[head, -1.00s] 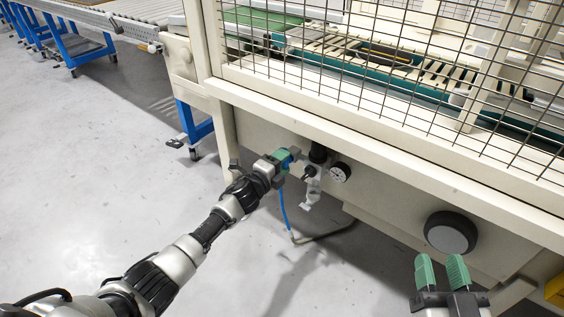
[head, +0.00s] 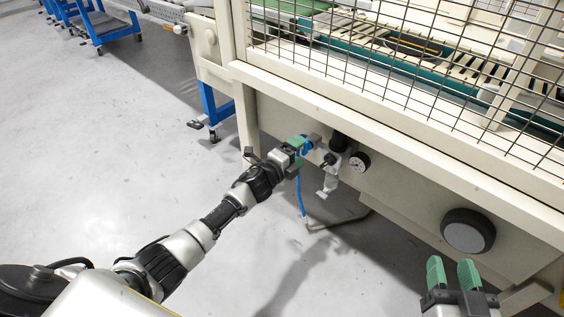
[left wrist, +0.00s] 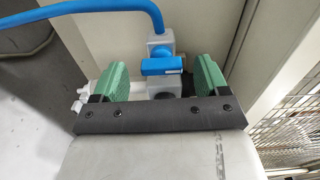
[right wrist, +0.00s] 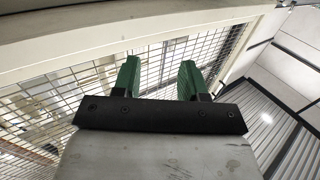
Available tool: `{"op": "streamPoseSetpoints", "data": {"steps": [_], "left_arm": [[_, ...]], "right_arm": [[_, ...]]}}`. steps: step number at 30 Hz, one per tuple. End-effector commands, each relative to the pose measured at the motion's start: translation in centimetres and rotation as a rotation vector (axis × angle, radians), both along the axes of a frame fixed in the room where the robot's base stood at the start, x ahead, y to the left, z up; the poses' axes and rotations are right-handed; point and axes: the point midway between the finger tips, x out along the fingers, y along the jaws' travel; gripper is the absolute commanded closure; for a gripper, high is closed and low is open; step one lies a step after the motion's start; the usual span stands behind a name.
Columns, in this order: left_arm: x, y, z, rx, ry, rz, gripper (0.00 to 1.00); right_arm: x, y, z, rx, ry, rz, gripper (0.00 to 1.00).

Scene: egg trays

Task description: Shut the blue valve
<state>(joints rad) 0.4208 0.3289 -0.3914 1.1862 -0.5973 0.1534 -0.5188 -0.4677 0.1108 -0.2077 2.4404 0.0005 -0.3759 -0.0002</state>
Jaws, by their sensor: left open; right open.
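The blue valve handle (left wrist: 161,66) shows in the left wrist view, lying crosswise on a grey valve body (left wrist: 160,45) with a blue hose (left wrist: 110,8) above it. My left gripper (left wrist: 160,78) is open, with one green finger on each side of the handle. I cannot tell whether either finger touches it. In the head view my left gripper (head: 299,145) is at the valve and hides most of it. My right gripper (head: 455,275) is open and empty at the lower right; it also shows in the right wrist view (right wrist: 160,80).
A pressure gauge (head: 359,162) and a filter unit (head: 331,170) sit just right of the valve on the cream machine frame. Wire mesh (head: 420,60) covers the machine above.

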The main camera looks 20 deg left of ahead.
Motion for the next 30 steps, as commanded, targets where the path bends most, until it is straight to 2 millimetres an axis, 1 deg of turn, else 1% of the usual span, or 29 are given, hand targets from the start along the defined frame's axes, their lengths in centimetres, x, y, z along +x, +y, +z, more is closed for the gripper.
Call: {"op": "streamPoseSetpoints", "data": {"steps": [1, 9, 15, 20, 30], "left_arm": [[-0.8, 0.3, 0.2, 0.001, 0.002, 0.0, 0.26], [-5.2, 1.9, 0.2, 0.001, 0.002, 0.001, 0.26], [-7.6, 2.8, 0.1, -0.001, 0.001, 0.001, 0.26], [-8.3, 3.1, 0.1, 0.0, -0.001, 0.001, 0.26], [-8.3, 3.1, 0.1, 0.0, -0.001, 0.001, 0.26]], "right_arm": [[-0.1, -0.2, -0.4, -0.013, 0.052, -0.004, 0.57], [-1.5, -1.2, -4.2, -0.089, 0.355, -0.023, 0.57], [-2.7, -1.8, -5.9, -0.121, 0.495, -0.033, 0.57], [-3.1, -2.0, -6.4, -0.131, 0.536, -0.036, 0.57], [-3.1, -2.0, -6.4, -0.132, 0.539, -0.036, 0.57]]}}
